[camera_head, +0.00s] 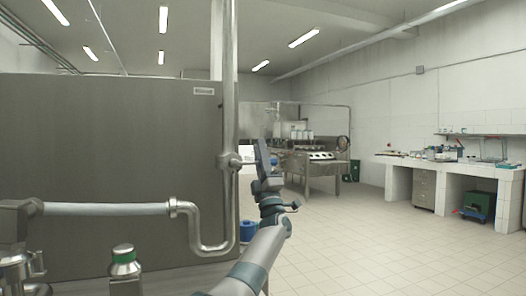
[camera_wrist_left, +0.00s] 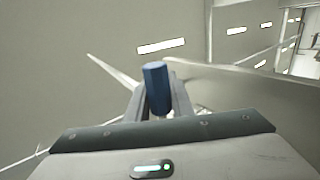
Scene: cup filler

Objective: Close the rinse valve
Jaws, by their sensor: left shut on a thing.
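The rinse valve (camera_head: 235,160) sits on the vertical steel pipe at the right edge of a large grey panel. A small sign (camera_head: 204,91) on the panel seems to read Rinse. My left gripper (camera_head: 265,160) is at the valve, just right of the pipe. In the left wrist view my left gripper (camera_wrist_left: 158,98) is shut on the blue valve handle (camera_wrist_left: 156,80), which stands between the two fingers. In the head view the handle is mostly hidden by the gripper, and its exact angle is hard to tell. My right gripper is not in view.
A white hose (camera_head: 105,209) and a bent steel pipe (camera_head: 197,230) run low across the panel (camera_head: 110,150). A blue container (camera_head: 248,230) is on the floor. The tiled floor to the right is clear up to the white workbench (camera_head: 440,163).

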